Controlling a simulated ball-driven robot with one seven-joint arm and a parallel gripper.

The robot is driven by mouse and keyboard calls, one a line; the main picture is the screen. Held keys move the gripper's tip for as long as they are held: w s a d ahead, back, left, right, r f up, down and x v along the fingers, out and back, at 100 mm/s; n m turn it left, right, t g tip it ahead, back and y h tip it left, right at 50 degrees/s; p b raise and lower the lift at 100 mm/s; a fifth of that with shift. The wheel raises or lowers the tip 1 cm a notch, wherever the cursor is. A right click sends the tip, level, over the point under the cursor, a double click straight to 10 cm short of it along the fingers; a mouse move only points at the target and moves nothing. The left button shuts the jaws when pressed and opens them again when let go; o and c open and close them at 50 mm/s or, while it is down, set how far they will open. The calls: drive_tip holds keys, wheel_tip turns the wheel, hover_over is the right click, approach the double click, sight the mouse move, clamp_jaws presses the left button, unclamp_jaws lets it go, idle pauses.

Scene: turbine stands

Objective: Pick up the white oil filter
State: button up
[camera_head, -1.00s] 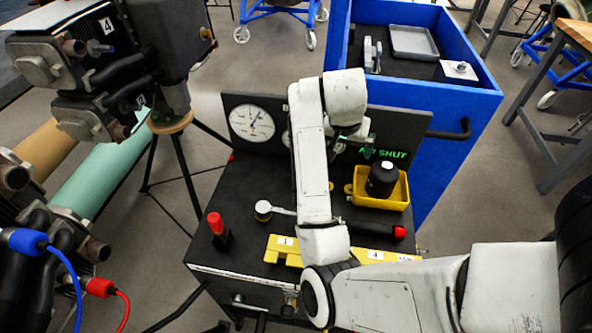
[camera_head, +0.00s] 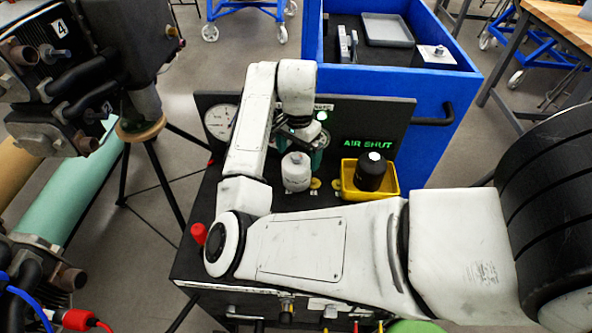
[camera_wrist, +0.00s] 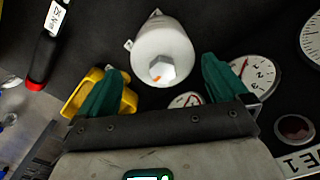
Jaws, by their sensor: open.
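The white oil filter (camera_head: 296,173) stands upright on the dark bench top, in front of the gauge panel. In the wrist view the white oil filter (camera_wrist: 162,45) shows its hex-nut end, just beyond and between the fingertips. My gripper (camera_wrist: 161,70) is open, with one teal finger toward each side of the filter and nothing held. In the head view my gripper (camera_head: 306,145) points down close behind the filter, partly hidden by my wrist and the filter. I cannot tell whether a finger touches it.
A yellow tray (camera_head: 392,189) with a black filter (camera_head: 371,172) stands to the right of the white one. The gauge panel (camera_head: 399,115) reading "AIR SHUT" rises behind. A red-capped item (camera_head: 198,233) is at the left. A blue cart (camera_head: 405,88) stands behind the panel.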

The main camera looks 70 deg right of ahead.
sight(297, 165)
drive_tip(key=shift+w+f+p, duration=0.15)
drive_tip(key=shift+f+p, duration=0.25)
drive_tip(key=shift+f, duration=2.3)
drive_tip(key=shift+c, duration=0.3)
drive_tip(key=shift+r, duration=0.1)
drive_tip(key=c, duration=1.2)
drive_tip(key=shift+c, duration=0.2)
drive_tip(key=shift+r, duration=0.6)
drive_tip(key=s+a+r, duration=0.9)
drive_tip(key=s+r, duration=0.1)
drive_tip(key=r, duration=0.1)
drive_tip(key=shift+s+r, duration=0.35)
drive_tip(key=shift+s, duration=0.05)
